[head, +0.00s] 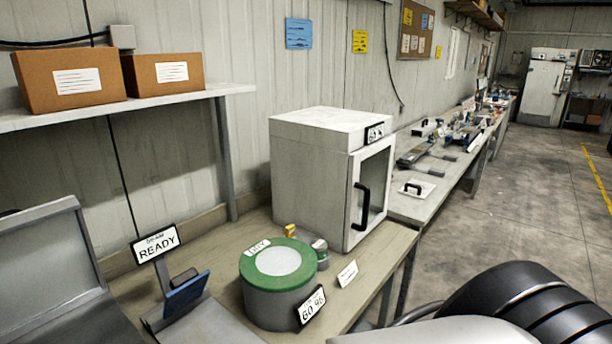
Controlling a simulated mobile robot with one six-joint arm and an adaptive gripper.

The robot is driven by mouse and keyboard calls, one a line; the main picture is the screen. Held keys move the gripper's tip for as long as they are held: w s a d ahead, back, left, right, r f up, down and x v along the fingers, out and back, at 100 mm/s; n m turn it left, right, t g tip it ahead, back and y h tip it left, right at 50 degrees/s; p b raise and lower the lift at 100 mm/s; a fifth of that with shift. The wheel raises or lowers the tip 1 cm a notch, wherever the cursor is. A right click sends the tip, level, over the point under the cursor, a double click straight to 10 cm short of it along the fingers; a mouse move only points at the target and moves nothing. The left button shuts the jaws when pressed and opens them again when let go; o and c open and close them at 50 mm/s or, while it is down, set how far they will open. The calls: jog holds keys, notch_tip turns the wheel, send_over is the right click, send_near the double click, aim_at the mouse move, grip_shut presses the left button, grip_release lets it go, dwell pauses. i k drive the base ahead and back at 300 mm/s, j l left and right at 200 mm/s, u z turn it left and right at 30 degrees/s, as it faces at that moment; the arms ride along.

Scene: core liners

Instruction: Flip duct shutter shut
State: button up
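No part is clearly marked as a duct shutter. A tilted blue panel (186,294) stands on a grey sloped metal piece (205,322) at the bench front, below the READY sign (156,243). A grey raised panel (45,255) stands at the far left, its lower part cut off by the picture edge. A flat white plate with a black handle (424,191) lies on the far bench. I cannot tell which of these, if any, is the shutter. My gripper is not in view.
A white cabinet (310,180) with a black-handled glass door stands on the bench (395,243). A green-topped drum (276,297) with number card stands before it. Cardboard boxes (70,76) sit on the shelf (30,119).

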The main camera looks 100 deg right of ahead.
aim_at(289, 230)
jog(key=z, duration=3.65)
